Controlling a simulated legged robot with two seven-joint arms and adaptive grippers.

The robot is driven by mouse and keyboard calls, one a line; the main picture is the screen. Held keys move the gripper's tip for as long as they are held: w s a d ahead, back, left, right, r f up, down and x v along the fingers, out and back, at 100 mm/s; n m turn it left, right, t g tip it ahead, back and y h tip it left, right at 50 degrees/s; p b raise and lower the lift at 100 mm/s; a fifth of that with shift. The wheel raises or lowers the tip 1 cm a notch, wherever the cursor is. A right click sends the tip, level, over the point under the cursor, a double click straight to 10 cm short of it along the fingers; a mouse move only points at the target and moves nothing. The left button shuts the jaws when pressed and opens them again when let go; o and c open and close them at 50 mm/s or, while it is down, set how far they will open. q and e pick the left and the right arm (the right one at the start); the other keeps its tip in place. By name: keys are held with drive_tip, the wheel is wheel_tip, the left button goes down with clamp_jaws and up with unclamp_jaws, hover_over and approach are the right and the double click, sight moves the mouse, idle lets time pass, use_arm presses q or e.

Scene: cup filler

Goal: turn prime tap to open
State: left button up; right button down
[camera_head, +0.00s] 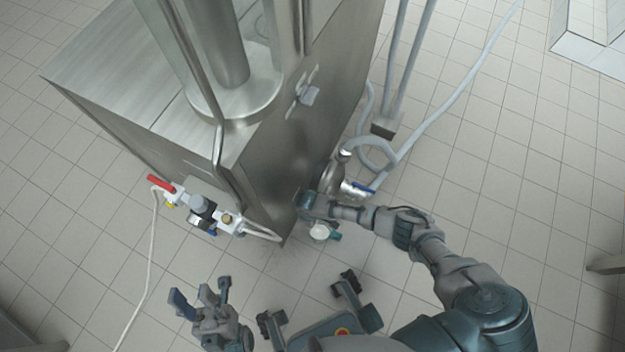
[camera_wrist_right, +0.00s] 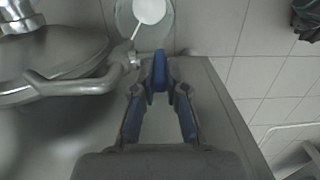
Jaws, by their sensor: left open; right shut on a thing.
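My right gripper (camera_wrist_right: 160,88) has its two blue-padded fingers closed on a narrow blue piece (camera_wrist_right: 160,64) that looks like the prime tap's handle. In the head view my right gripper (camera_head: 308,204) is at the lower corner of the steel machine and hides most of what it holds. A round white disc (camera_head: 320,232) is just below it; it also shows beyond the fingertips in the wrist view (camera_wrist_right: 149,11). How far the tap is turned cannot be told. My left gripper (camera_head: 202,296) is open and empty, in front of the machine and apart from it.
The steel filler cabinet (camera_head: 310,120) fills the upper middle. A valve with a red handle (camera_head: 161,184) is on its left face. A blue lever (camera_head: 363,187) is beside the pump outlet, close to my right arm. A hose (camera_head: 465,88) runs right. The tiled floor is mostly clear.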

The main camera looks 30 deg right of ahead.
drive_tip(key=c, duration=1.2)
unclamp_jaws()
drive_tip(key=shift+r, duration=0.4)
wheel_tip(320, 180, up, 11)
drive_tip(key=shift+w+a, duration=0.2)
drive_tip(key=shift+w, duration=0.15)
